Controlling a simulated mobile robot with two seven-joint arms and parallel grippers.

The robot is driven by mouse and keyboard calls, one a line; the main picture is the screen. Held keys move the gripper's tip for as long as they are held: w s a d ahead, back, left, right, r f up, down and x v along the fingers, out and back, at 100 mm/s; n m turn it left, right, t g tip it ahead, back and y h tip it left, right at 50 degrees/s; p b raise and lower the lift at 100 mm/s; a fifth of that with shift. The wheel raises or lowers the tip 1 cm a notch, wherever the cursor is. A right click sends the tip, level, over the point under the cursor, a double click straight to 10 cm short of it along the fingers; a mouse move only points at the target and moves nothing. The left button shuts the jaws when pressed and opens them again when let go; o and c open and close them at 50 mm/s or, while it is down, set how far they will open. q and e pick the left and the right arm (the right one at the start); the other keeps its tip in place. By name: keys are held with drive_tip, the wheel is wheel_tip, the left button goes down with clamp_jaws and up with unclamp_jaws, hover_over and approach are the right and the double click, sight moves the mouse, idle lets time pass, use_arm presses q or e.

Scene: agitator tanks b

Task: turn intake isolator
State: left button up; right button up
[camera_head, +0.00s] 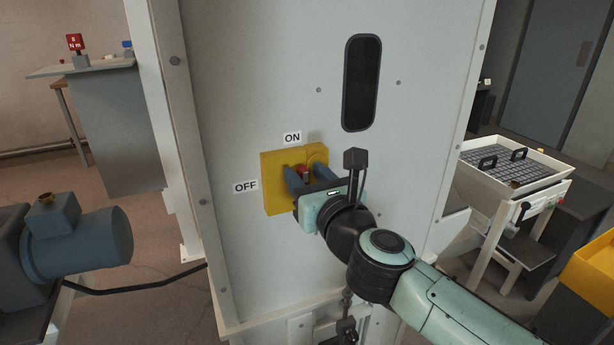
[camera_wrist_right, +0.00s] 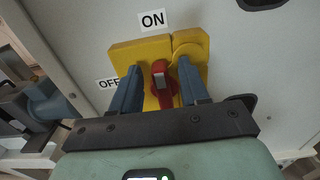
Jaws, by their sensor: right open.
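The intake isolator is a yellow plate (camera_head: 269,184) on a pale cabinet panel, with a red handle (camera_head: 304,172) at its middle. An ON label (camera_head: 292,138) is above it and an OFF label (camera_head: 246,187) is to its left. In the right wrist view the red handle (camera_wrist_right: 162,86) points roughly up toward the ON label (camera_wrist_right: 153,19). My right gripper (camera_head: 303,178) is open, its two blue-grey fingers on either side of the handle; I cannot tell whether they touch it. It also shows in the right wrist view (camera_wrist_right: 160,88). My left gripper is not in view.
A dark oval window (camera_head: 361,82) is in the panel above. A blue motor (camera_head: 79,238) is at the left with a black cable (camera_head: 140,285) running to the cabinet. A white-framed screen table (camera_head: 512,166) and a yellow bin (camera_head: 591,272) are at the right.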

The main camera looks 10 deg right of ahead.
drive_tip(key=shift+w, duration=0.15)
clamp_jaws()
